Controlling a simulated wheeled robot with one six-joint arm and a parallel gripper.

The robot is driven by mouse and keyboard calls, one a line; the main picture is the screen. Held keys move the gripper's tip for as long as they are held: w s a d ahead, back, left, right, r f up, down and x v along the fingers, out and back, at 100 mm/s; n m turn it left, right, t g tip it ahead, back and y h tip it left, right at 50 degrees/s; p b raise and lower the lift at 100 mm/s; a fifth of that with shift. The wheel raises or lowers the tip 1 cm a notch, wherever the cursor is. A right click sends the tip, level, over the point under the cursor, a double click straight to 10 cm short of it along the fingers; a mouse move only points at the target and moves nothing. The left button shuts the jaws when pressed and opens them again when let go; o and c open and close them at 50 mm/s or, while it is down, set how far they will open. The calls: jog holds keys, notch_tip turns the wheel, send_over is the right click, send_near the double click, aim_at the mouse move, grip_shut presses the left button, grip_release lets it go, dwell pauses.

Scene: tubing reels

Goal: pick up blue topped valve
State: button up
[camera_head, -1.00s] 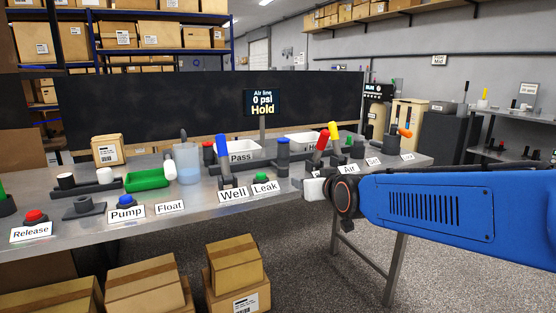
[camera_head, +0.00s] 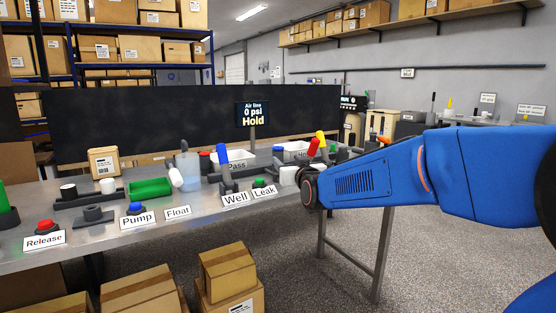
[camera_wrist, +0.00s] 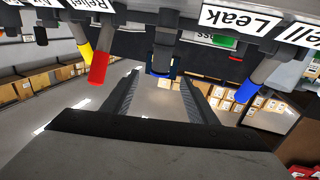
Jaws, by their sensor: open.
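A dark upright valve with a blue band at its top (camera_head: 278,152) stands on the bench behind the Leak label in the head view. In the wrist view, which looks upside down, the blue-topped valve (camera_wrist: 162,62) hangs between and beyond my finger tips. My gripper (camera_wrist: 158,88) is open, with a dark finger on each side and nothing held. In the head view my gripper (camera_head: 290,175) is at the bench front, just right of the Leak label, its fingers hard to make out. A separate blue-handled lever (camera_head: 223,155) stands left of the valve.
Red-handled (camera_head: 313,147) and yellow-handled (camera_head: 321,138) levers stand close to the right of the valve. The Leak button (camera_head: 259,184) sits low in front. White bins and a dark panel (camera_head: 150,120) are behind. Cardboard boxes (camera_head: 228,275) lie under the bench.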

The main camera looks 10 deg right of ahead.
aim_at(279, 154)
jog(key=w, duration=0.6)
jog(key=shift+a, duration=0.15)
jog(key=shift+w+a+f, duration=0.1)
jog(key=shift+w+a, duration=0.05)
jog(key=shift+w, duration=1.2)
jog(key=shift+w+a+f, duration=0.1)
jog(key=shift+w, duration=1.2)
jog(key=c, duration=1.3)
jog(key=shift+r, duration=0.1)
jog(key=shift+r, duration=0.1)
notch_tip(279, 154, up, 10)
jog(key=shift+f, duration=0.1)
